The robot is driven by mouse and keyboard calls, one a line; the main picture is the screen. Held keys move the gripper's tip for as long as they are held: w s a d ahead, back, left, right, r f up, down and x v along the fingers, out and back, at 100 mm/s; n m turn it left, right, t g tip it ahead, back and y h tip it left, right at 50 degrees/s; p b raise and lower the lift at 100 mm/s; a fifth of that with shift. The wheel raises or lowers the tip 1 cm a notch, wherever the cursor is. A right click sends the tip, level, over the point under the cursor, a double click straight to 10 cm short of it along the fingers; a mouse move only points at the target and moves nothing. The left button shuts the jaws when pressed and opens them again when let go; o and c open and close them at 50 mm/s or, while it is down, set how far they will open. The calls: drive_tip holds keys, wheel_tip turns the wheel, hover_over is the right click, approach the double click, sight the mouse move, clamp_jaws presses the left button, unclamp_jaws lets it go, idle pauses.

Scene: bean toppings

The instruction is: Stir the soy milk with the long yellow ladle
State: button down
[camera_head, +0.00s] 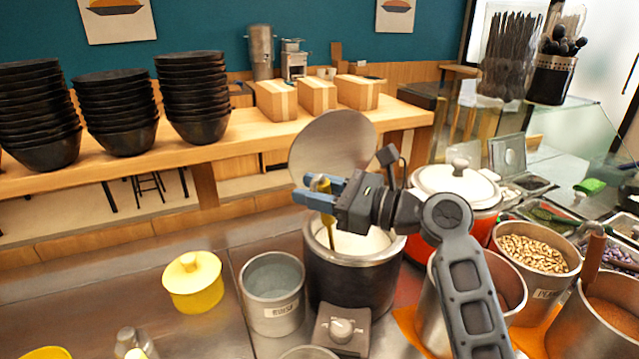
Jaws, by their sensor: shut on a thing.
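The soy milk (372,241) is the white liquid in a dark round pot (345,284) at the middle of the counter. The pot's metal lid (333,143) stands raised behind it. My gripper (316,190) is above the pot, its blue fingers shut on the upper part of the long yellow ladle (330,234). The ladle's handle runs down, slightly tilted, into the pot. Its lower end is hidden inside the pot, behind the rim.
A metal canister (273,297) stands left of the pot, with a control box with a knob (341,328) in front. A yellow lidded pot (193,282) is farther left. A white-lidded red pot (456,188) and a pot of beans (533,255) stand right.

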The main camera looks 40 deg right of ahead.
drive_tip(key=shift+s+d, duration=0.1)
drive_tip(key=shift+s, duration=0.45)
drive_tip(key=shift+v, duration=0.8)
drive_tip(key=shift+w+d, duration=0.7)
drive_tip(key=shift+w, duration=0.35)
